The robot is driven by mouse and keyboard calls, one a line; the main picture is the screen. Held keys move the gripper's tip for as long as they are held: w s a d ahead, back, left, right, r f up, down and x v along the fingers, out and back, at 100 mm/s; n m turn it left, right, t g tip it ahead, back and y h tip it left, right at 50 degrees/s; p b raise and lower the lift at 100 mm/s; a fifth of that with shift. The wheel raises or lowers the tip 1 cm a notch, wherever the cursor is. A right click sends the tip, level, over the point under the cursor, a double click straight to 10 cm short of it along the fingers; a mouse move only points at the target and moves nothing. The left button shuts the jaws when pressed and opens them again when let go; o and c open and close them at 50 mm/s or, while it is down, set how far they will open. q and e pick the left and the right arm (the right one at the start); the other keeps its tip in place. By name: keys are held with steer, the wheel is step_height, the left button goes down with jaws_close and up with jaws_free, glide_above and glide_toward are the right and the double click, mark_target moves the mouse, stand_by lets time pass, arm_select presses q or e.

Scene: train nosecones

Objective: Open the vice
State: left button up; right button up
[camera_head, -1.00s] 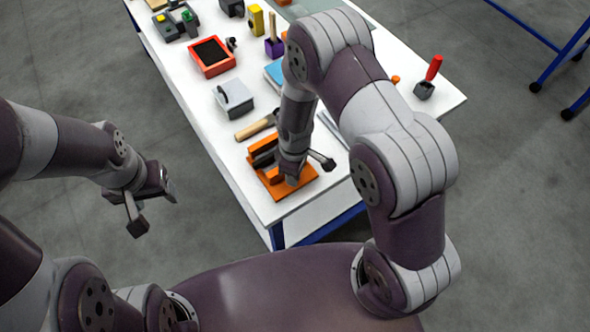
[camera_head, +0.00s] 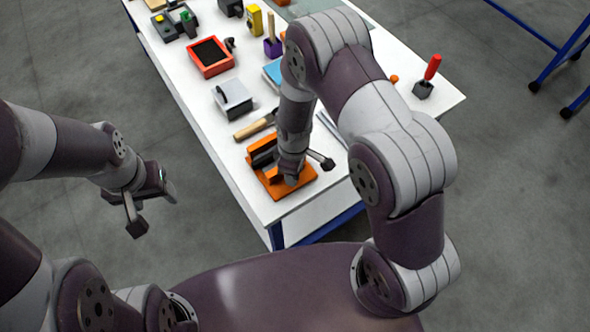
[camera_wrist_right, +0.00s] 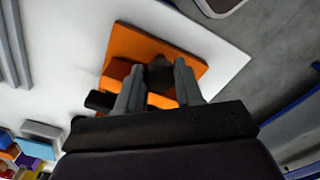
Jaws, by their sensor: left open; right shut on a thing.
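The orange vice (camera_head: 273,183) sits on the white table near its close end. It also shows in the right wrist view (camera_wrist_right: 136,45). My right gripper (camera_wrist_right: 157,78) reaches down over the vice, its fingers on either side of a dark round knob (camera_wrist_right: 160,70) and shut on it. In the head view my right wrist hides part of the vice, and the fingertips are hard to make out. My left gripper (camera_head: 153,210) is open and empty, off the table's left side over the floor.
A wooden-handled tool (camera_head: 255,125) and a grey box (camera_head: 233,98) lie just beyond the vice. A red tray (camera_head: 210,58) and several small items stand farther along the white table (camera_head: 215,140). A red-handled tool (camera_head: 432,68) stands at the right edge.

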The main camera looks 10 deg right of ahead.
steer(key=shift+w+a+r, duration=0.1)
steer(key=shift+w+r, duration=0.1)
steer(key=shift+w, duration=0.15)
steer(key=o, duration=0.9)
steer(key=shift+o, duration=0.7)
steer(key=shift+a, duration=0.2)
steer(key=shift+d, duration=0.1)
steer(key=shift+s, duration=0.1)
